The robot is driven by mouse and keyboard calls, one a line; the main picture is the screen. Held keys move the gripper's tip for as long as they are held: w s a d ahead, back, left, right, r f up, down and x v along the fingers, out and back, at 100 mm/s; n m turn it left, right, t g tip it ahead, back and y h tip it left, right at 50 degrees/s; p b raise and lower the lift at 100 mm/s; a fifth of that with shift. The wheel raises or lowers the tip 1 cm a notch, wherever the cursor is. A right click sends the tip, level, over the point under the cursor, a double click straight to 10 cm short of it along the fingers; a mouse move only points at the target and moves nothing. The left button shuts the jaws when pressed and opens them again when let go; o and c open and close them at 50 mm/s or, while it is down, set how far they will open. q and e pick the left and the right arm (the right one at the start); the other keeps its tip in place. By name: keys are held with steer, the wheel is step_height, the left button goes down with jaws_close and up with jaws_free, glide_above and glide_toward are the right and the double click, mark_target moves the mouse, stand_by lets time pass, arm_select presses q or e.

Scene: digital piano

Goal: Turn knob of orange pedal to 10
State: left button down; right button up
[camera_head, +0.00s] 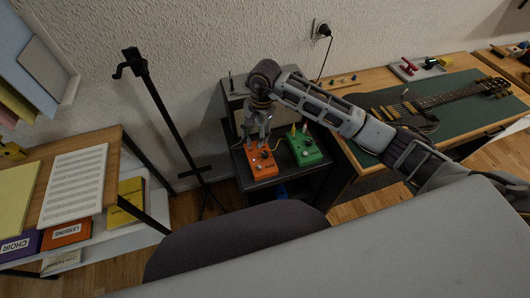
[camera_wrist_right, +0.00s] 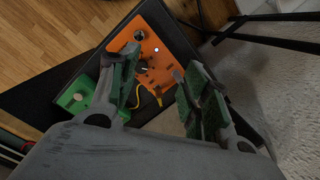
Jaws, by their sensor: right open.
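The orange pedal (camera_head: 262,167) sits on a dark stand, left of a green pedal (camera_head: 304,151). My right gripper (camera_head: 259,136) comes down over the far end of the orange pedal. In the right wrist view the orange pedal (camera_wrist_right: 168,47) shows past the fingertips, with a round metal part, a bright white dot and small dark knobs. My right gripper (camera_wrist_right: 160,88) is open, with its green-padded fingers apart and nothing held between them. The knob markings are too small to read. The left gripper is out of view.
A yellow cable (camera_wrist_right: 157,96) shows between the fingers. The green pedal (camera_wrist_right: 77,95) is close beside the left finger. A black upright stand (camera_head: 155,100) is left of the pedals. A guitar (camera_head: 430,103) lies on a green mat at right. A dark chair back (camera_head: 235,235) is in front.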

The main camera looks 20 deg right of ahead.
mark_target(265, 154)
steer(key=d, duration=0.1)
steer(key=d+h, duration=0.1)
steer(key=d, duration=0.1)
steer(key=shift+w+d+r+h, duration=0.25)
steer(key=shift+w+d+h, duration=0.1)
steer(key=shift+w+h, duration=0.05)
steer(key=shift+f, duration=0.15)
step_height(265, 154, down, 12)
steer(key=shift+r, duration=0.25)
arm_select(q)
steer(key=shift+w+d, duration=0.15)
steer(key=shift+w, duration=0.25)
arm_select(e)
steer(key=shift+f, duration=1)
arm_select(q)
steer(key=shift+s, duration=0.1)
arm_select(e)
steer(key=shift+c, duration=0.8)
jaws_close()
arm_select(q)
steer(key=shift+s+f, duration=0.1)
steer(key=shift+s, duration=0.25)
